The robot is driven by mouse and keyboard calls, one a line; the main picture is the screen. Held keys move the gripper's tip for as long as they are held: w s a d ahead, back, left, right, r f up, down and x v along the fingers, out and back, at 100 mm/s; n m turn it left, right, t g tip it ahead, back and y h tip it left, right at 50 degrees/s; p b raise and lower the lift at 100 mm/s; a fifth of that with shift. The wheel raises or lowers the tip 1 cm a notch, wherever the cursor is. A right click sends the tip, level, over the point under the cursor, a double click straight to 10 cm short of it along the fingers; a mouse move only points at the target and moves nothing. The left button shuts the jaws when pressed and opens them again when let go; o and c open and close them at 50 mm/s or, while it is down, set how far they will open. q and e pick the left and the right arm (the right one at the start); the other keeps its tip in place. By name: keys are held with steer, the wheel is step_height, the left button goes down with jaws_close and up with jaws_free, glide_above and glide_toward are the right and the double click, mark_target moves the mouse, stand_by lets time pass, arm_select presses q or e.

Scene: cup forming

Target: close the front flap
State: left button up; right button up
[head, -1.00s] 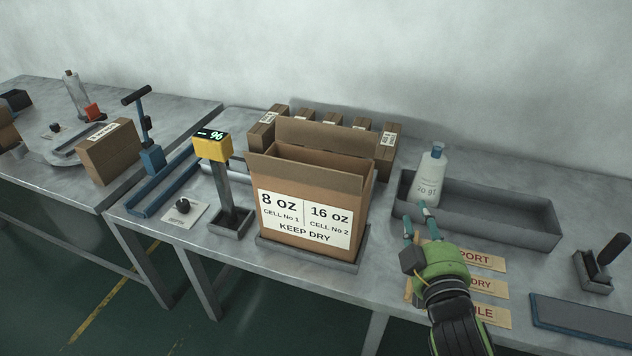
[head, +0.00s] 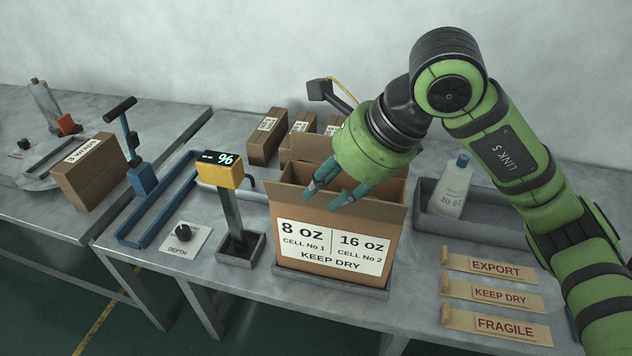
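An open brown carton (head: 340,265) stands on a grey tray, with a label reading 8 oz, 16 oz and KEEP DRY on its front. Its front flap (head: 287,195) is not folded over the opening; it slopes up and outward along the front top edge. The back flap (head: 308,148) stands up, partly hidden by my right gripper. My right gripper (head: 327,197) points down over the carton's front. Its two teal fingers are spread with nothing between them, and they overlap the front flap in the picture. Whether they touch it I cannot tell. My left gripper is out of view.
A yellow gauge post (head: 220,175) reading 96 stands left of the carton. A grey trough (head: 490,215) with a bottle (head: 453,188) lies to the right, behind label strips (head: 485,266). Small cartons (head: 268,135) stand behind.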

mark_target(334, 193)
steer(key=w+d+h, duration=0.1)
steer(key=w+d+t, duration=0.1)
steer(key=shift+d+m+h, duration=0.3)
steer(key=shift+d+h, duration=0.1)
steer(key=p+x, duration=0.2)
steer(key=x, duration=0.4)
steer(key=c, duration=0.7)
jaws_close()
